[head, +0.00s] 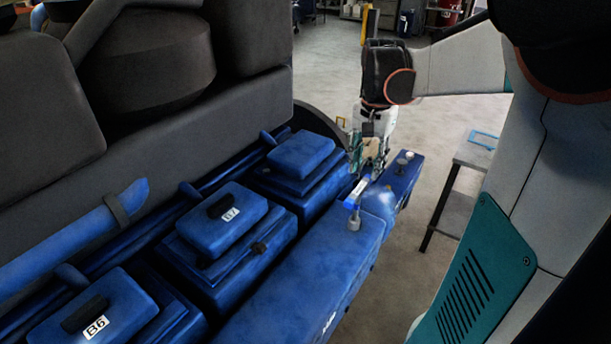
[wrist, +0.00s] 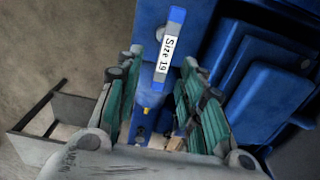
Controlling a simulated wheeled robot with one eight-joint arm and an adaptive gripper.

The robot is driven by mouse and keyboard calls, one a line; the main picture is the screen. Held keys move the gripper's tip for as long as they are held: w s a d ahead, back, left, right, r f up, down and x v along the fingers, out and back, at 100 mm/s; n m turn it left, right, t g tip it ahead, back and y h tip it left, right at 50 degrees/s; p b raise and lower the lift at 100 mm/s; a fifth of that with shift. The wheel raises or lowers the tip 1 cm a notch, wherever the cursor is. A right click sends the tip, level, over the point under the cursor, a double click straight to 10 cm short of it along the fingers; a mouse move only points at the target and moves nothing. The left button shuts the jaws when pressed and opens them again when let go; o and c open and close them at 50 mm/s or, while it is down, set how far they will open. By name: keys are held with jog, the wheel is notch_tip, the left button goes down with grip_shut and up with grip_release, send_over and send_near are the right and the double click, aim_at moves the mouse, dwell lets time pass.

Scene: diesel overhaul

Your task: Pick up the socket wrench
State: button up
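The socket wrench (head: 358,189) shows as a small bar with a white label and a blue end, at the blue engine cover just below my gripper (head: 366,153) in the head view. In the wrist view the wrench (wrist: 168,48) has blue ends, grey parts and a white label reading "Size 19". It extends from between the green-padded fingers of my gripper (wrist: 162,64) past their tips. The fingers are spread, with a visible gap on the wrench's left side; the right finger appears close to it. Contact with the cover below cannot be made out.
A long blue cover (head: 310,275) runs under the wrench, with a grey knob (head: 354,223) on it. Blue blocks, including one labelled B6 (head: 112,300), stand to the left. A grey metal table (head: 473,160) stands to the right, with open floor between.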

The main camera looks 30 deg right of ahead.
aim_at(362, 188)
jog(key=shift+w+d+f, duration=0.15)
jog(key=shift+w, duration=0.05)
notch_tip(362, 188, down, 8)
jog(key=shift+f, duration=0.25)
jog(key=f, duration=0.4)
jog(key=shift+w+a+f, duration=0.1)
jog(key=shift+w+a, duration=0.15)
jog(key=shift+w, duration=0.1)
jog(key=shift+s+f, duration=0.1)
jog(key=shift+f, duration=0.25)
grip_shut()
